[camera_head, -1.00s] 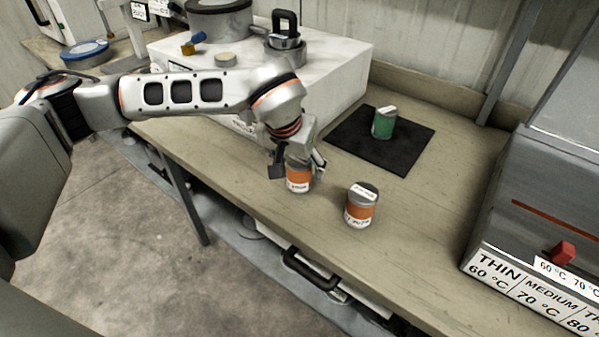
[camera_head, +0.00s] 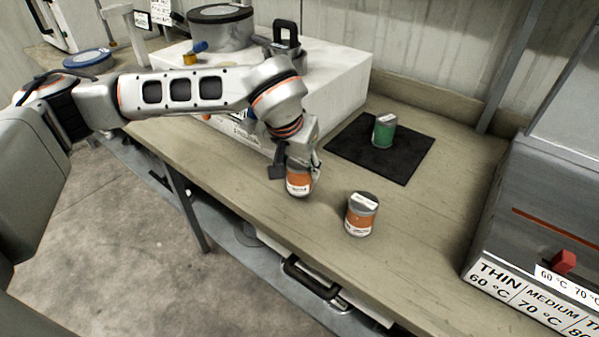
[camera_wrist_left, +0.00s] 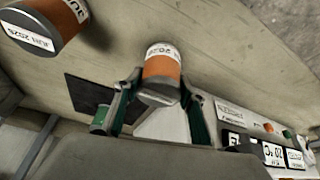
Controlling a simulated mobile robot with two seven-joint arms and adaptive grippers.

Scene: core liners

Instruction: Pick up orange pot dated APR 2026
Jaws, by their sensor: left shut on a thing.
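My left gripper (camera_head: 299,170) is shut on an orange pot (camera_head: 299,184) with a grey lid and white label, near the bench's front edge. The pot tilts slightly and appears just above the bench, though the gap is hard to tell. In the left wrist view this pot (camera_wrist_left: 162,70) sits between the two fingers; its label is upside down and ends in 2026, with the month unclear. A second orange pot (camera_head: 361,214) stands upright to the right; in the left wrist view this other pot (camera_wrist_left: 48,22) has a label starting JUN. My right gripper is out of view.
A green pot (camera_head: 384,131) stands on a black mat (camera_head: 408,165) behind. A white box (camera_head: 335,80) is behind my arm. A grey machine (camera_head: 560,215) with a red knob is at the right. The bench (camera_head: 425,225) is clear between the pots and machine.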

